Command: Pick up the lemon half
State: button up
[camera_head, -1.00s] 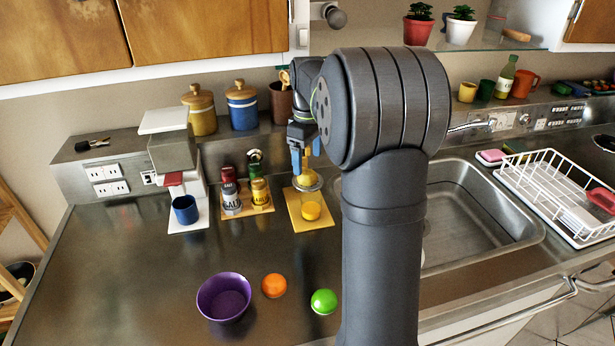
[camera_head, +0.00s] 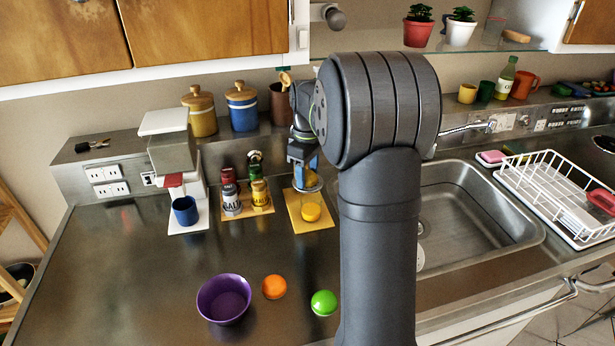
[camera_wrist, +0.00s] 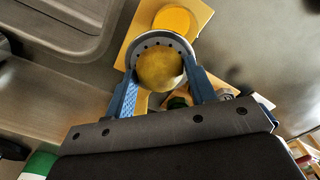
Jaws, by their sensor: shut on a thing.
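A yellow lemon half (camera_wrist: 160,70) lies dome up between my blue fingertips in the wrist view. It sits inside the holed metal rim of a round juicer (camera_wrist: 149,44). My gripper (camera_wrist: 161,76) is shut on the lemon half, one finger on each side. In the head view my gripper (camera_head: 307,180) is low over the juicer at the back of a yellow board (camera_head: 319,223), and the fingers hide the held lemon half. A second round yellow piece (camera_head: 311,211) lies flat on the board in front of the juicer; it also shows in the wrist view (camera_wrist: 174,21).
Salt shakers and bottles (camera_head: 258,193) stand left of the board, beside a blue cup (camera_head: 185,210). A purple bowl (camera_head: 224,298), an orange ball (camera_head: 274,287) and a green ball (camera_head: 323,302) are at the front. The sink (camera_head: 470,230) is right. The counter's left middle is clear.

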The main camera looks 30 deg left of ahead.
aim_at(309, 172)
jog(key=shift+r, duration=0.15)
jog(key=shift+r, duration=0.3)
notch_tip(309, 172, up, 4)
jog(key=shift+d+f, duration=0.15)
jog(key=shift+f, duration=0.05)
jog(key=w+d+r, duration=0.1)
jog(key=d+r, duration=0.5)
jog(key=d, duration=0.5)
jog(key=shift+w+d+r, duration=0.15)
jog(key=shift+w+r, duration=0.1)
